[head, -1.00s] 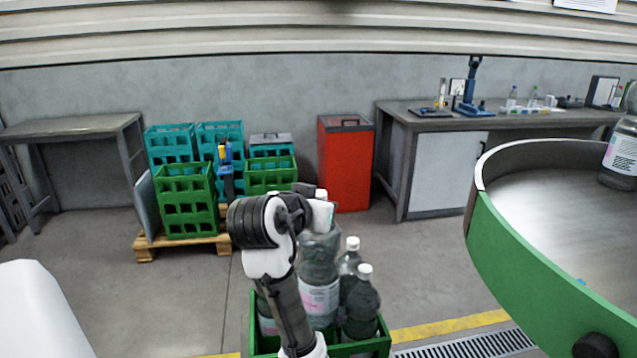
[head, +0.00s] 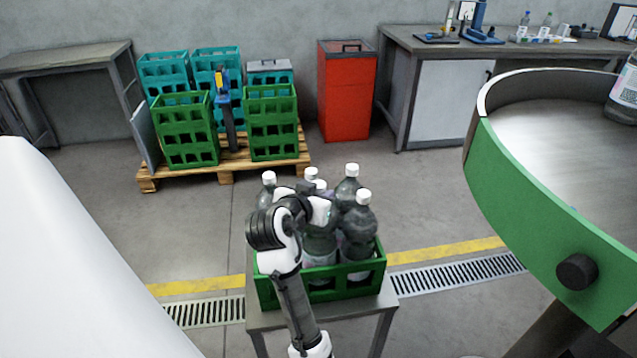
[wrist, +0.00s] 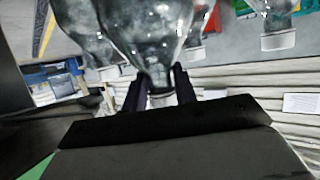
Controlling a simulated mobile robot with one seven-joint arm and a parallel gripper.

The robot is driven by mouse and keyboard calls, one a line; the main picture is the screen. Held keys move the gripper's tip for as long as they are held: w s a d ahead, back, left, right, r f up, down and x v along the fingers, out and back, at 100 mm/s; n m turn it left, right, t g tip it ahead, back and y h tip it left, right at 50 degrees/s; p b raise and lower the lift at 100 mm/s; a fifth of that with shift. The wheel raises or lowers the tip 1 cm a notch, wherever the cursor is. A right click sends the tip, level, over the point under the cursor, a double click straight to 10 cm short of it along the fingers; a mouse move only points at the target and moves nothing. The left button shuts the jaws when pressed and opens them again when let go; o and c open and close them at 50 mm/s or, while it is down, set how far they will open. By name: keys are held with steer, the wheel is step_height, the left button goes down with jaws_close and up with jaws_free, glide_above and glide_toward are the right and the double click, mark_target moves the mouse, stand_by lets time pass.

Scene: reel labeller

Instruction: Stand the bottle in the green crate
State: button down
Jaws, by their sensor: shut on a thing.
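The held bottle (head: 318,243) is clear grey with a pale label and stands upright at the front middle of the green crate (head: 345,283). Its lower part is hidden behind the crate wall and my arm, so I cannot tell whether it touches the crate floor. My gripper (head: 316,196) is shut around its neck. In the wrist view the two dark fingers (wrist: 158,92) pinch the neck of the bottle (wrist: 150,35), close to its cap. Several white-capped bottles stand around it in the crate, one right beside it at the right (head: 358,228).
The crate sits on a small grey table (head: 268,320). A green-rimmed round turntable (head: 545,190) with another bottle (head: 625,90) is at the right. Stacked green and teal crates stand on a pallet (head: 225,172) behind, left of a red bin (head: 346,92).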

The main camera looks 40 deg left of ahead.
mark_target(319, 235)
steer(key=shift+f, duration=1.65)
steer(key=c, duration=1.5)
jaws_free()
steer(key=shift+f, duration=0.3)
steer(key=o, duration=0.4)
steer(key=shift+r, duration=0.1)
